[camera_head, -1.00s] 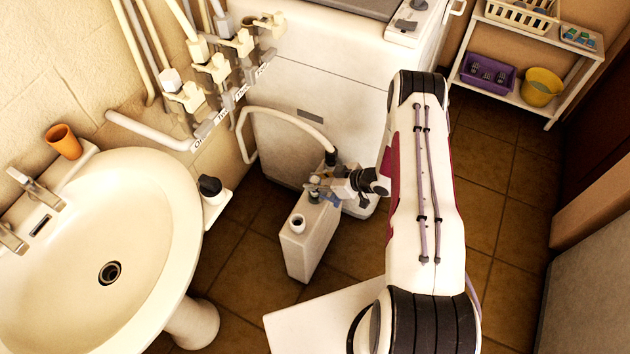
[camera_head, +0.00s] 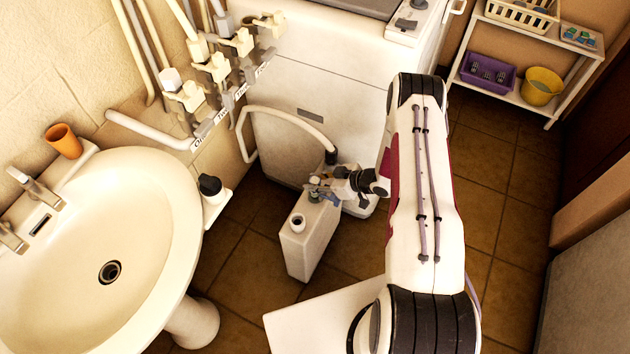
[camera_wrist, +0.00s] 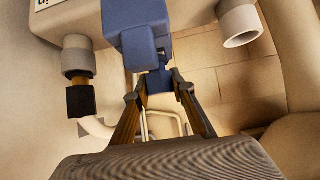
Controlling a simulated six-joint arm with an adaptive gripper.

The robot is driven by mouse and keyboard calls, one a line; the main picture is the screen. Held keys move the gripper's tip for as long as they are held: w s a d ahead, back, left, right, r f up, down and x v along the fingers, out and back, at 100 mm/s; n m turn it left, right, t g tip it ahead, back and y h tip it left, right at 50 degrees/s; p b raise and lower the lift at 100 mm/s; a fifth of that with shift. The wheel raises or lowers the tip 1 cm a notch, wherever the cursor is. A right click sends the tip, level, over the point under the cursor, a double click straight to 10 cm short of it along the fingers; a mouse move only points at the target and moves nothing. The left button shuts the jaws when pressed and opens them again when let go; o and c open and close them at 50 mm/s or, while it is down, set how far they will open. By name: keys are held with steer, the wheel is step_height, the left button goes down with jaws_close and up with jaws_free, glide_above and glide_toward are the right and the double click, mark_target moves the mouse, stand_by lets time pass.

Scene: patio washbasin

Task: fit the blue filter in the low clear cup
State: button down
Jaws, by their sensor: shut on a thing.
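My gripper (camera_head: 322,187) is low over the narrow white box (camera_head: 309,240), beside the white appliance. In the wrist view my gripper (camera_wrist: 158,92) has its two fingers closed on a blue part, which I take to be the blue filter (camera_wrist: 140,28). Its blue body extends up to the top edge of that view. In the head view the filter is too small and covered to outline. A small greyish-green piece (camera_head: 314,196) shows on the box top just below my gripper. I cannot tell whether it is the clear cup, or whether the filter touches it.
A white port (camera_head: 298,222) rises from the box's near end. A white hose (camera_head: 290,118) arches behind my gripper. The washbasin (camera_head: 150,225) with an orange cup (camera_head: 64,140) is at left. A shelf at upper right holds a purple basket (camera_head: 488,72) and a yellow bucket (camera_head: 541,86).

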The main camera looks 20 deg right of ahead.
steer(key=shift+f, duration=0.25)
steer(key=c, duration=2)
jaws_free()
steer(key=shift+r, duration=0.1)
steer(key=shift+v, duration=5.45)
steer(key=shift+s+d, duration=0.1)
steer(key=shift+s, duration=0.05)
